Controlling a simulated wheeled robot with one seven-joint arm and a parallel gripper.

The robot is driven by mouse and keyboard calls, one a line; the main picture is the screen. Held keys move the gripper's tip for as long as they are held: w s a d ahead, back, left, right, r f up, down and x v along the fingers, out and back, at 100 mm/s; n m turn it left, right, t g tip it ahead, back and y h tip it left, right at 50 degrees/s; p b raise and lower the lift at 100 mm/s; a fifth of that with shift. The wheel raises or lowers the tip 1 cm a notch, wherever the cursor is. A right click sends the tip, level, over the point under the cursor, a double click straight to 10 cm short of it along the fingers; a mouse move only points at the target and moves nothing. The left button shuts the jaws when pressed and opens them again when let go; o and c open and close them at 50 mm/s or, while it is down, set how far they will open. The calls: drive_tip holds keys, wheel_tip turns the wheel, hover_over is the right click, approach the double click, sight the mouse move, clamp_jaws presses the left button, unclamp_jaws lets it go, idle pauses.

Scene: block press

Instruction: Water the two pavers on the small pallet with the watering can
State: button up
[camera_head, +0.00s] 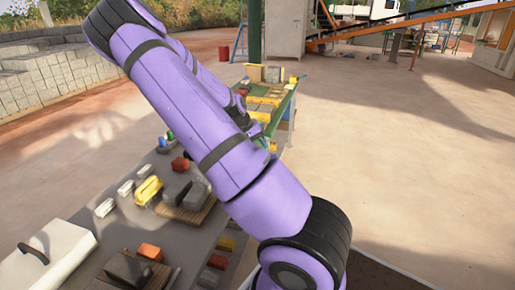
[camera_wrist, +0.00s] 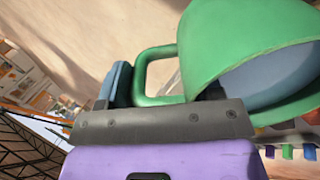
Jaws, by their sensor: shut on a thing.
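The green watering can (camera_wrist: 225,38) fills the upper right of the wrist view, with a blue-grey area inside its rim. Its green loop handle (camera_wrist: 143,75) reaches between the jaws of my gripper (camera_wrist: 165,92), which is shut on it. Only one blue-grey finger shows clearly; the can hides the other. In the head view my purple arm covers the gripper and the can. Two grey pavers, one dark (camera_head: 177,191) and one lighter (camera_head: 197,195), sit on a small wooden pallet (camera_head: 188,214) on the grey table, left of my arm.
A white case (camera_head: 48,255) stands front left. A green-framed table is behind. Open floor lies right.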

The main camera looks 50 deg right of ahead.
drive_tip(key=shift+w+a+r+g+h, duration=0.7)
drive_tip(key=shift+g+h, duration=0.2)
drive_tip(key=shift+h, duration=0.2)
drive_tip(key=shift+a, duration=0.1)
idle(5.9)
